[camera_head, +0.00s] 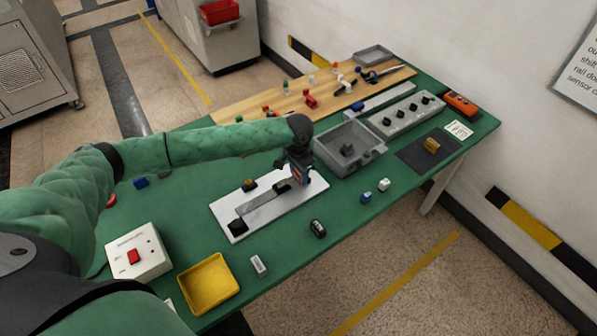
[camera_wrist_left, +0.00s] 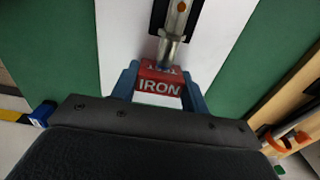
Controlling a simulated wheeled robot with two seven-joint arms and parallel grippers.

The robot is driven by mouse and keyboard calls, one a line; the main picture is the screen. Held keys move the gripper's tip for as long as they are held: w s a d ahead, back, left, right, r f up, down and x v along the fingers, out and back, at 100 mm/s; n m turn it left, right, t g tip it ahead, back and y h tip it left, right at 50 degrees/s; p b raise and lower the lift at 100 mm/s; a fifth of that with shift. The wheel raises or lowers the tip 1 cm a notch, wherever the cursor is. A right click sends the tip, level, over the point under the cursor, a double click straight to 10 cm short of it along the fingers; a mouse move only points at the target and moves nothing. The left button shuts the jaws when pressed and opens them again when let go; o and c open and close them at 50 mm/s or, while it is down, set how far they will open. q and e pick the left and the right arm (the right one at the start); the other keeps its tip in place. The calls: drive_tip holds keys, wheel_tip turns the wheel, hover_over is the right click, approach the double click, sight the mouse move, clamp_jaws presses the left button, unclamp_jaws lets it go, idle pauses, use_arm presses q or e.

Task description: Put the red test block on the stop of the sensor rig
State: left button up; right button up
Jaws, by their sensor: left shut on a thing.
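The sensor rig is a white plate (camera_head: 303,197) with a grey bar (camera_head: 262,200) along it and a dark block (camera_head: 237,226) at its near-left end. My left gripper (camera_head: 297,176) is over the plate's right end, shut on the red test block. In the left wrist view, the red block (camera_wrist_left: 159,86), lettered IRON, sits between the blue fingers (camera_wrist_left: 158,92). A metal cylinder (camera_wrist_left: 176,22) with an orange dot points at the block's upper edge; I cannot tell whether they touch. The stop is not clearly visible. My right gripper is out of view.
A grey bin (camera_head: 369,164) stands just right of the rig. A yellow tray (camera_head: 207,283) and a white box with a red button (camera_head: 137,256) stand near left. A black item (camera_head: 317,228) and small blocks (camera_head: 384,184) lie in front.

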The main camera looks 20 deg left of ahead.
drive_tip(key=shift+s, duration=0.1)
use_arm(q)
drive_tip(key=o, duration=1)
drive_tip(key=shift+f, duration=0.1)
drive_tip(key=shift+o, duration=1.1)
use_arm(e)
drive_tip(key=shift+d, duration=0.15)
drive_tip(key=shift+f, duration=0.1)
use_arm(q)
drive_tip(key=shift+r, duration=0.4)
wheel_tip(320, 180, up, 12)
drive_tip(key=b, duration=0.4)
drive_tip(key=shift+f, duration=0.25)
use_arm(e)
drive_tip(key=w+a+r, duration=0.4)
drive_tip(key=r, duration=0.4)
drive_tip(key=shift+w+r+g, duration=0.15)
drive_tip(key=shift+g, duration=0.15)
